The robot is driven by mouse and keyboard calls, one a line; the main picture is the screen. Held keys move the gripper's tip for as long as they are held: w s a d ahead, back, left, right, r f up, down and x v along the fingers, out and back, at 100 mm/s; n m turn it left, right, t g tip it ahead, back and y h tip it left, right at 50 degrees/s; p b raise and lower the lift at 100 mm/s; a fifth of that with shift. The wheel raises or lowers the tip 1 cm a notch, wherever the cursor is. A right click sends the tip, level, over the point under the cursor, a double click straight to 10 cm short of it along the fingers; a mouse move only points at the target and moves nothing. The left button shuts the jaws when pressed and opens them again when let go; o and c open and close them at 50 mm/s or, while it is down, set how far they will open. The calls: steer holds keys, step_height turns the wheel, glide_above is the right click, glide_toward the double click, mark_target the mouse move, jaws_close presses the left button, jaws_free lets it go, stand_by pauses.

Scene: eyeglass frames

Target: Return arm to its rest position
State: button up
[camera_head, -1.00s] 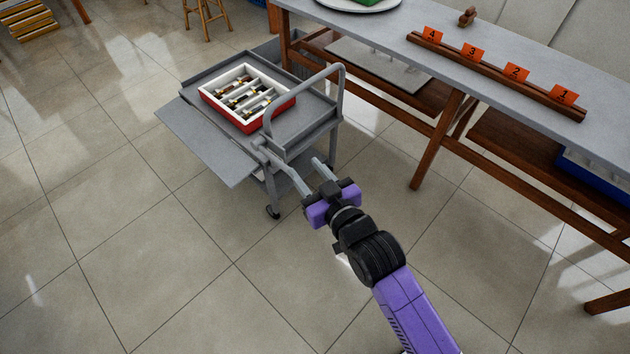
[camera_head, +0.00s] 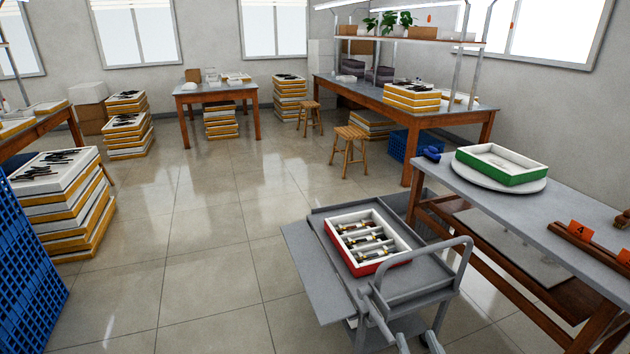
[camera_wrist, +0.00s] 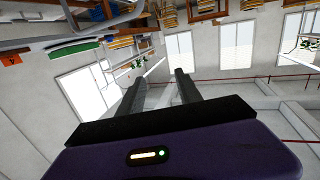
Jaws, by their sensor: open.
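The gripper is open and empty.
A grey cart (camera_head: 315,290) holds a red-and-white tray (camera_head: 378,268) with several eyeglass frames. To its right, a long table (camera_head: 500,205) bears a green-rimmed tray (camera_head: 528,178) and an orange number tag (camera_head: 580,230). Floor left of the cart is clear.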

steer(key=s+a+r+g, duration=0.1)
steer(key=s+g, duration=0.1)
steer(key=s, duration=3.2)
steer(key=shift+r+g, duration=0.25)
steer(key=shift+g, duration=0.05)
